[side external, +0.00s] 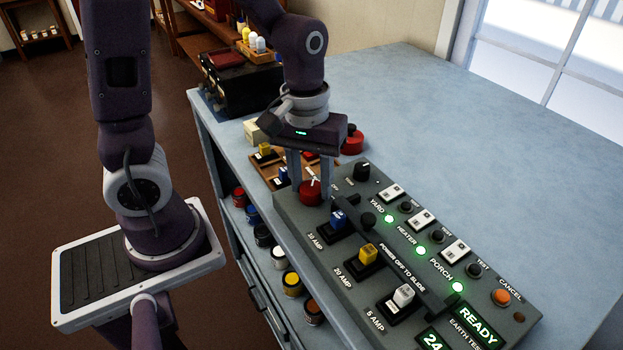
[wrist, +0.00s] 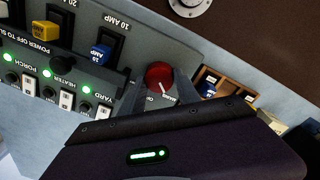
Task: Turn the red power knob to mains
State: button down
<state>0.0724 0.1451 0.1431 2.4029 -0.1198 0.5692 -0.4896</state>
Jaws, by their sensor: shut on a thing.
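The red power knob (side external: 311,193) sits at the far left end of the grey control panel (side external: 480,300). It has a white pointer line. My gripper (side external: 311,181) points down and is shut on the knob, one finger on each side. The wrist view also shows the knob (wrist: 159,75) between my two fingers (wrist: 157,90). There the pointer line slants toward the small white lettering beside the knob. That lettering is partly hidden and too small to read surely, so I cannot tell the exact setting.
A black slide bar marked "power off to slide" (side external: 395,255) runs along the panel. Blue (side external: 339,220), yellow (side external: 368,254) and white (side external: 404,295) fuses stand beside it. Green lamps are lit. A wooden tray (wrist: 238,92) lies near the knob. The blue table is clear at the right.

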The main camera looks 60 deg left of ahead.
aim_at(309, 186)
dwell(0.5)
jog(key=c, duration=0.9)
grip_release()
notch_tip(309, 186, up, 7)
jog(key=shift+s+a+r, duration=0.1)
jog(key=shift+s+a, duration=0.05)
jog(key=s+r+m+t, duration=0.1)
jog(key=s+r+m, duration=0.1)
jog(key=s, duration=0.1)
jog(key=s+r+m+t, duration=0.2)
jog(key=s+m, duration=0.1)
jog(key=s+r+m+t, duration=0.1)
jog(key=s+m+t, duration=0.1)
jog(key=s, duration=0.2)
jog(key=shift+d+r+m, duration=0.3)
jog(key=shift+d+r, duration=0.05)
jog(key=shift+r, duration=0.05)
